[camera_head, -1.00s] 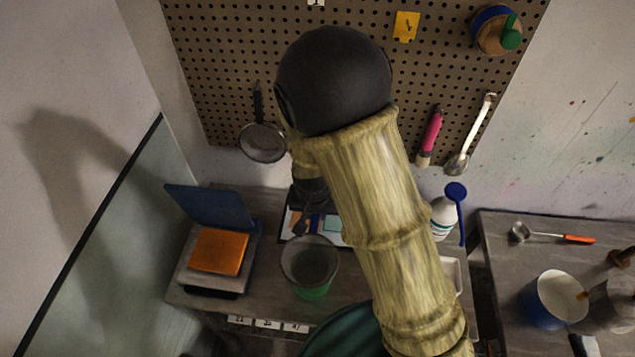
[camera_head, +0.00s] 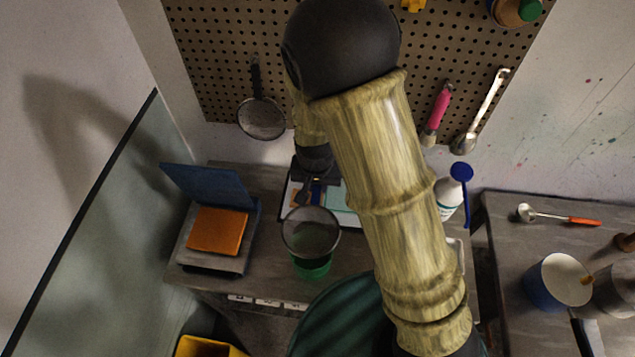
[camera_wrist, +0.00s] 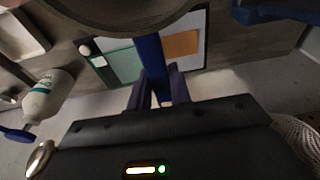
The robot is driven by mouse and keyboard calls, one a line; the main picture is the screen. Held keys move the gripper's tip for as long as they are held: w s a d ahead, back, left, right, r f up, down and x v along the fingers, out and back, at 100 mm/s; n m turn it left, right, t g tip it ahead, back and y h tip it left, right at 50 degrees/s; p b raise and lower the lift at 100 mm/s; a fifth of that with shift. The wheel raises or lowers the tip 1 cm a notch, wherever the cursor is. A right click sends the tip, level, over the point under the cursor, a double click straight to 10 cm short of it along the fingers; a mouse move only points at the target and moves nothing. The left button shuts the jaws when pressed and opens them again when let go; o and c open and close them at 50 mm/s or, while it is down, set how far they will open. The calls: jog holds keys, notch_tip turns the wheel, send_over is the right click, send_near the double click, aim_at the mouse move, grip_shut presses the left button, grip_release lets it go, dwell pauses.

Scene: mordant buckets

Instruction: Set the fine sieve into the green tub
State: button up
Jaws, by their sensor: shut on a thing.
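The fine sieve (camera_head: 311,233), a round bowl with a grey rim, is held over the green tub in the head view. The green tub (camera_head: 312,268) stands on the table, its upper part covered by the sieve. I cannot tell whether they touch. In the wrist view the sieve's rim (camera_wrist: 120,20) crosses the top, and its blue handle (camera_wrist: 151,65) runs down between my fingers. My gripper (camera_wrist: 158,90) is shut on that handle. The tub is not visible in the wrist view.
Another sieve (camera_head: 261,118) hangs on the pegboard. An orange block (camera_head: 217,231) and blue lid (camera_head: 207,186) are left of the tub. A white bottle (camera_head: 450,197) is to the right. A yellow container (camera_head: 207,347) shows at the bottom edge.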

notch_tip(320, 180, down, 8)
jog(key=b, duration=0.6)
jog(key=shift+r, duration=0.15)
jog(key=shift+f, duration=0.35)
dwell(1.8)
jog(key=o, duration=0.9)
jog(key=shift+o, duration=0.2)
jog(key=s+r, duration=0.1)
jog(key=r, duration=1)
jog(key=s+r, duration=0.1)
jog(key=r, duration=0.5)
jog(key=shift+s+a, duration=0.1)
jog(key=shift+s, duration=0.25)
jog(key=shift+s, duration=0.15)
